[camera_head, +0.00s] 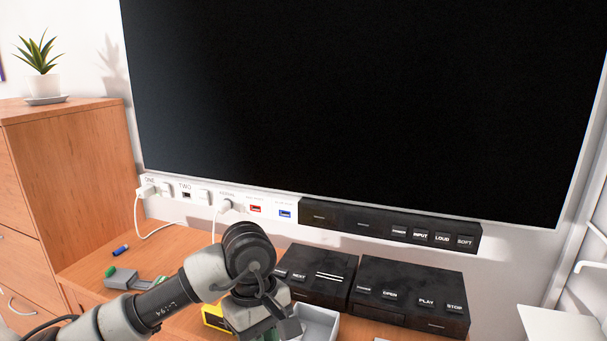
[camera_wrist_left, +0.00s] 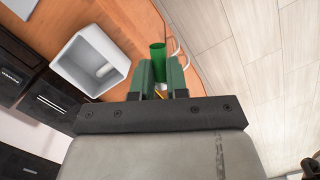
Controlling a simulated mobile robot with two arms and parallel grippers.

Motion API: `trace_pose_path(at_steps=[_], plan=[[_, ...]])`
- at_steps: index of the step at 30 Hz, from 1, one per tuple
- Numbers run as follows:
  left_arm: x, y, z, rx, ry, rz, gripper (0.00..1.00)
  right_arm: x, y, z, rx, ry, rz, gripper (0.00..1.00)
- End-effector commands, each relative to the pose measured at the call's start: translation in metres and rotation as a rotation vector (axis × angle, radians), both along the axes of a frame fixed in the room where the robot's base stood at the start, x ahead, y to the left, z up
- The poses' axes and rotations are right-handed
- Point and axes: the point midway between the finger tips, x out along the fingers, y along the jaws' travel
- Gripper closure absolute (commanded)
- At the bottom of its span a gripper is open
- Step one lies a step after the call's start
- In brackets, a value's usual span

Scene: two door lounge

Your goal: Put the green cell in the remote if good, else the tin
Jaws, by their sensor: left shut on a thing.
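My left gripper (camera_wrist_left: 160,75) is shut on the green cell (camera_wrist_left: 158,52), which stands up between the two green-grey fingers in the left wrist view. In the head view my left arm and wrist hide the cell and most of the gripper (camera_head: 268,332). The tin, a pale open box (camera_head: 320,318), is just right of the gripper. It also shows in the wrist view (camera_wrist_left: 62,62), left of the fingers, with a small white cylinder (camera_wrist_left: 105,71) inside. A grey piece with a green part (camera_head: 128,280), possibly the remote, lies on the wooden top at left.
A blue cell (camera_head: 121,250) lies behind the grey piece. A yellow object (camera_head: 213,317) is partly hidden by my arm. Two black button boxes (camera_head: 318,273) (camera_head: 412,293) stand behind and right of the tin. A socket strip (camera_head: 202,197) with cables runs below the screen.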

Motion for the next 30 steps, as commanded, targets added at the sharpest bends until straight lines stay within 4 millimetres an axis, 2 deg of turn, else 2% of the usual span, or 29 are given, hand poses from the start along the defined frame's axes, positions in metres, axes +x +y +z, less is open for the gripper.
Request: trace_pose_path(at_steps=[11, 23, 24, 30], plan=[[-0.003, 0.055, -0.028, 0.014, -0.009, -0.296, 1.00, 0.000, 0.000, 0.000, 0.000, 0.000, 0.000, 0.57], [-0.022, 0.129, -0.062, 0.000, 0.018, -0.699, 1.00, 0.000, 0.000, 0.000, 0.000, 0.000, 0.000, 0.57], [-0.025, 0.128, -0.051, -0.003, 0.016, -0.713, 1.00, -0.004, -0.001, 0.008, -0.001, 0.005, 0.000, 0.57], [-0.045, 0.126, -0.023, -0.002, 0.017, -0.710, 1.00, -0.028, -0.005, 0.026, -0.003, 0.021, 0.004, 0.57]])
